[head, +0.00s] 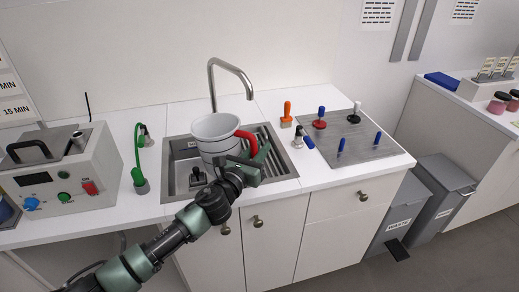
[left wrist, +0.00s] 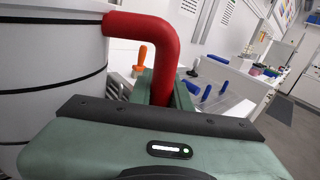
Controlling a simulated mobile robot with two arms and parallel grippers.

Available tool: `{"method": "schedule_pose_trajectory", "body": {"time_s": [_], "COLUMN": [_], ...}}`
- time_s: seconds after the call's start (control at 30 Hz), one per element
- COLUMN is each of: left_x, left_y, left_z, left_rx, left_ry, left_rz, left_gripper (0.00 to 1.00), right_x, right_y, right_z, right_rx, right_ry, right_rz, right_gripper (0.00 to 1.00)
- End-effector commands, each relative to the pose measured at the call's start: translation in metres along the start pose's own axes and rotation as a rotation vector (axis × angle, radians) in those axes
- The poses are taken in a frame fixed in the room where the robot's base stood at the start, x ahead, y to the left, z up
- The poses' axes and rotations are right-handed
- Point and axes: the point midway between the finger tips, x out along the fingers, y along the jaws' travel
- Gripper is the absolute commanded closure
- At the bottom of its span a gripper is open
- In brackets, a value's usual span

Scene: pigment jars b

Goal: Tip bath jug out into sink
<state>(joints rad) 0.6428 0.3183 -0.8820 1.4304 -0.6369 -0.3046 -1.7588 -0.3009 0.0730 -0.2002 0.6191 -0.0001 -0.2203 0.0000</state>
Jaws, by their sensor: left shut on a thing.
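The bath jug (head: 215,135) is a white vessel with dark lines round it and a red handle. It is held upright over the sink (head: 178,165), below the tap (head: 226,68). My left gripper (head: 258,158) is shut on the red handle (head: 246,139). In the left wrist view the white jug wall (left wrist: 50,80) fills the left side and the red handle (left wrist: 150,28) runs down between the fingers of my gripper (left wrist: 163,88). The inside of the jug is mostly hidden, so I cannot tell what it holds. My right gripper is not in view.
Right of the sink are an orange-handled tool (head: 287,112) and a grey mat (head: 350,140) with several coloured-handled tools. Grey waste bins (head: 402,208) stand on the floor at right.

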Motion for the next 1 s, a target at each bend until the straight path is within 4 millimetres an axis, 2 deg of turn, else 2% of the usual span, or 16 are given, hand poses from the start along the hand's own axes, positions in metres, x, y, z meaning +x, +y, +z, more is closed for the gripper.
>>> {"method": "schedule_pose_trajectory", "body": {"time_s": [0.03,1.0], "left_x": [0.001,0.001], "left_y": [-0.001,0.003], "left_z": [0.01,0.06], "left_rx": [-0.011,-0.312], "left_ry": [-0.006,-0.002], "left_rz": [-0.002,-0.003], "left_gripper": [1.0,1.0], "right_x": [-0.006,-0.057], "right_y": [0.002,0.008], "right_z": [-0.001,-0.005], "right_rx": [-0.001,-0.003], "right_ry": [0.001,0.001], "right_rz": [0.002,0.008], "right_gripper": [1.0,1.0]}}
